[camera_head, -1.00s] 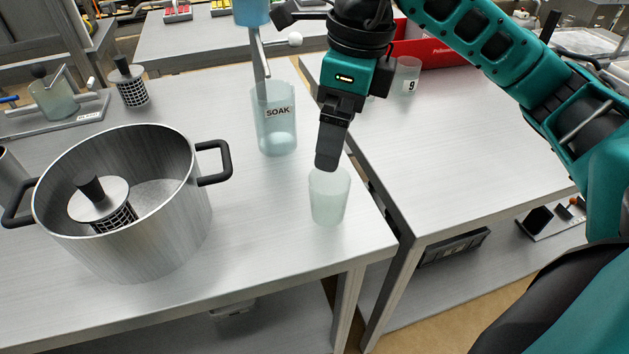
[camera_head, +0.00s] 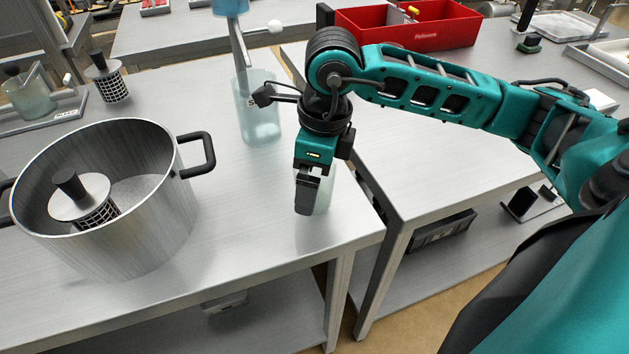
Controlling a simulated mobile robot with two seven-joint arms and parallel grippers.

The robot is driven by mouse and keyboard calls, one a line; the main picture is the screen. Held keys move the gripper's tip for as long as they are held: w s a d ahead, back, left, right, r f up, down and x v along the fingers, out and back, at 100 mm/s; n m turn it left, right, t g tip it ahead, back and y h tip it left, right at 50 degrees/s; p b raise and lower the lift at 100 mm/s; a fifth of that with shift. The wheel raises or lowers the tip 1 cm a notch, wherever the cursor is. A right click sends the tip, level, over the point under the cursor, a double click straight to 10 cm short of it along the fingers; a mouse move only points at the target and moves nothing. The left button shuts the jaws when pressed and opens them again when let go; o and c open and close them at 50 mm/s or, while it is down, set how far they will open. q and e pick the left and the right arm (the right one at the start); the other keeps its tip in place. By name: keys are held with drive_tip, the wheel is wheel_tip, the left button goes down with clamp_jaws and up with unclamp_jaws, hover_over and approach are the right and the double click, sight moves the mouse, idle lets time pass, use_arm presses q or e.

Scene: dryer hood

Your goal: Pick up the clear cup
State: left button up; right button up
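The clear cup (camera_head: 324,197) stands near the front right corner of the left table, mostly hidden behind my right gripper. Only a pale strip of its right side shows. My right gripper (camera_head: 304,207) comes down from above, with its fingers in front of the cup in the picture. I cannot see both fingers apart, so whether they are open, shut or touching the cup is unclear. My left gripper is not in view.
A large metal pot (camera_head: 150,225) with a black-knobbed strainer (camera_head: 80,203) in it stands to the left. A clear container labelled SOAK (camera_head: 260,125) stands behind my gripper. A red box (camera_head: 445,30) sits on the right table. A narrow gap separates the tables.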

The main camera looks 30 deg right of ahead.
drive_tip(key=shift+f, duration=0.15)
drive_tip(key=c, duration=1.1)
drive_tip(key=shift+r, duration=0.2)
